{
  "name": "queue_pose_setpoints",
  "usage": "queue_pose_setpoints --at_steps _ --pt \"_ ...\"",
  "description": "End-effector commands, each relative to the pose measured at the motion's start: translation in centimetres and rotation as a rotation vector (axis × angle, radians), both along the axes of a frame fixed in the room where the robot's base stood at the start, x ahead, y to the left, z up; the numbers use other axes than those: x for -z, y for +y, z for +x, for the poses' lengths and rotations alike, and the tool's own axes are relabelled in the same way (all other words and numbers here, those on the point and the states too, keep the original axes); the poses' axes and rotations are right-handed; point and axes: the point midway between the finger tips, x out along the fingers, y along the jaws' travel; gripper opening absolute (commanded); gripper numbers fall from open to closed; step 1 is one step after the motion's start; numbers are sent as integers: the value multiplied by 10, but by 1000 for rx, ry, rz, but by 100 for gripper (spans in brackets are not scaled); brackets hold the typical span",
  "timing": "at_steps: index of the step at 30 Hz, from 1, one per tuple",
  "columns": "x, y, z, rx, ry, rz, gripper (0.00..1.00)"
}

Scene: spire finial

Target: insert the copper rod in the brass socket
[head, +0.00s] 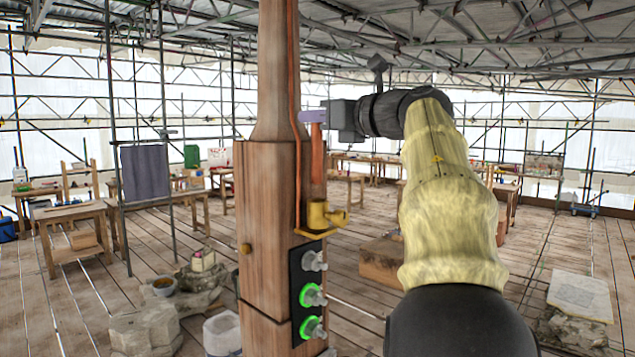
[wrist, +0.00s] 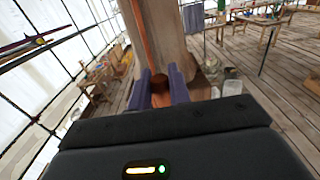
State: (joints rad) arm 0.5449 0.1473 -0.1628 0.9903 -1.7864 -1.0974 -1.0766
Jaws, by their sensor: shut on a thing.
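The copper rod (head: 316,155) hangs upright in my gripper (head: 312,116), beside the wooden post. The gripper's purple fingers are shut on the rod's top end. The brass socket (head: 318,214) sits on a small bracket on the post, straight below the rod in the head view. The rod's lower end appears at the socket's mouth; I cannot tell whether it is inside or just above or behind it. In the wrist view the rod's dark top (wrist: 160,84) shows between the two fingers (wrist: 162,78); the socket is not visible there.
The wooden post (head: 267,200) stands close by, with a thin copper strip (head: 293,80) running down it. A black panel (head: 308,290) with several knobs, two ringed green, is below the socket. Stone blocks (head: 150,328) and a white bucket (head: 222,333) stand on the floor.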

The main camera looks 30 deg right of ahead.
Motion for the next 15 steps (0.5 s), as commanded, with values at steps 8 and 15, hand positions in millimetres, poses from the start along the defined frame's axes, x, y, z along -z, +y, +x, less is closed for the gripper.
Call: queue_pose_setpoints --at_steps 8,15 --pt "33 1 -1 1 -2 2 0" --pt "42 1 -1 0 -5 -1 0"
